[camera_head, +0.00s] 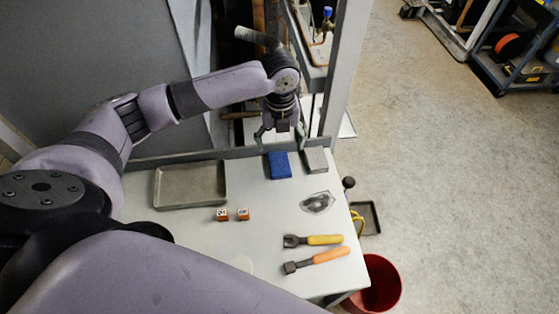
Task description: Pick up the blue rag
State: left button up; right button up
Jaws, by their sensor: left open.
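The blue rag (279,167) is a small, flat, dark-blue rectangle. It lies on the pale table (270,238) near its far edge. My left gripper (281,141) hangs at that far edge, just beyond and above the rag in the picture. Its fingers are spread and hold nothing. Whether a fingertip touches the rag cannot be told. My right gripper is out of view.
A grey block (315,160) lies right of the rag. A crumpled grey patch (317,202) and orange-handled tools (318,259) lie nearer. A red bucket (383,285) stands on the floor.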

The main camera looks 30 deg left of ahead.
aim_at(280, 163)
pick_arm(q)
notch_tip(280, 163, down, 3)
jog(key=shift+w+r, duration=0.1)
jog(key=shift+w, duration=0.05)
jog(key=shift+f+p, duration=0.35)
jog(key=shift+f, duration=0.2)
jog(key=shift+f+p, duration=0.3)
jog(key=f, duration=0.1)
jog(key=f+p, duration=0.1)
jog(key=f, duration=0.1)
jog(key=shift+s+f, duration=0.25)
jog(key=shift+f, duration=0.55)
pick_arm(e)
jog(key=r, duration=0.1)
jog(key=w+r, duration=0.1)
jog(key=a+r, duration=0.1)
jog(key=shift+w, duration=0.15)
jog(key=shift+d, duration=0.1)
pick_arm(q)
jog(key=c, duration=1.3)
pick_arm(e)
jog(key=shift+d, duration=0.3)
